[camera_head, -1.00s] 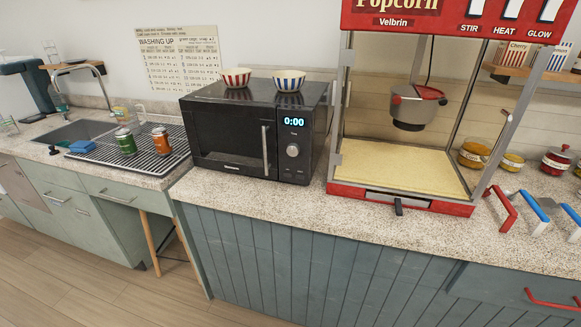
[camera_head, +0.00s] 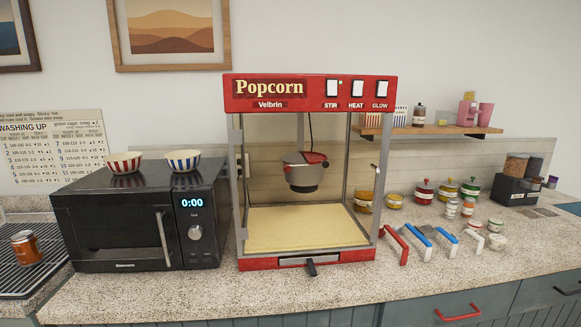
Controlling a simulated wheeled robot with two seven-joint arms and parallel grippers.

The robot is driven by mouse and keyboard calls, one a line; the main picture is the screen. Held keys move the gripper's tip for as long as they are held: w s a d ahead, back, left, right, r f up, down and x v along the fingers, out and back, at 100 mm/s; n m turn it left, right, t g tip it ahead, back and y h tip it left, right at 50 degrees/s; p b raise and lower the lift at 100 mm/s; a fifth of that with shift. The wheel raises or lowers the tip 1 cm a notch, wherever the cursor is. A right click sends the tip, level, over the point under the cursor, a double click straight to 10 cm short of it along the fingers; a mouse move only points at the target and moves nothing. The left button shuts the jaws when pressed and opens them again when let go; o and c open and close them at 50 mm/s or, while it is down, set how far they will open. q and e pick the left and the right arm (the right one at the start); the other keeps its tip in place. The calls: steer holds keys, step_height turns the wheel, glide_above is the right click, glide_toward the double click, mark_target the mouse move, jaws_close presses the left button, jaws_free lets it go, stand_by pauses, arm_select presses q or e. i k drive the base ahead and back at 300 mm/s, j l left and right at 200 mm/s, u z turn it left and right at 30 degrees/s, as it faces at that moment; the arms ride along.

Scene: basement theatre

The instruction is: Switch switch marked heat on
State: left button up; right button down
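The red popcorn machine (camera_head: 311,165) stands on the speckled counter in the middle of the head view. Its top panel carries three white rocker switches marked STIR, HEAT and GLOW. The HEAT switch (camera_head: 357,89) is the middle one, with the STIR switch (camera_head: 332,88) to its left and the GLOW switch (camera_head: 381,89) to its right. A small yellowish dot shows near the STIR switch. I cannot tell the switch positions at this size. A kettle (camera_head: 304,172) hangs inside the machine. Neither of my grippers is in view.
A black microwave (camera_head: 140,225) with two striped bowls stands left of the machine. A wooden shelf (camera_head: 430,130) is on the wall behind. The counter front (camera_head: 200,295) is clear.

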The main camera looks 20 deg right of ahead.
mark_target(358, 85)
steer(key=k+l+z, duration=0.1)
steer(key=z, duration=1.05)
steer(key=i+l, duration=0.1)
steer(key=l, duration=0.4)
steer(key=i+l, duration=0.1)
steer(key=l, duration=0.4)
steer(key=l+z, duration=0.1)
steer(key=l, duration=0.4)
steer(key=i+l, duration=0.15)
steer(key=l, duration=0.3)
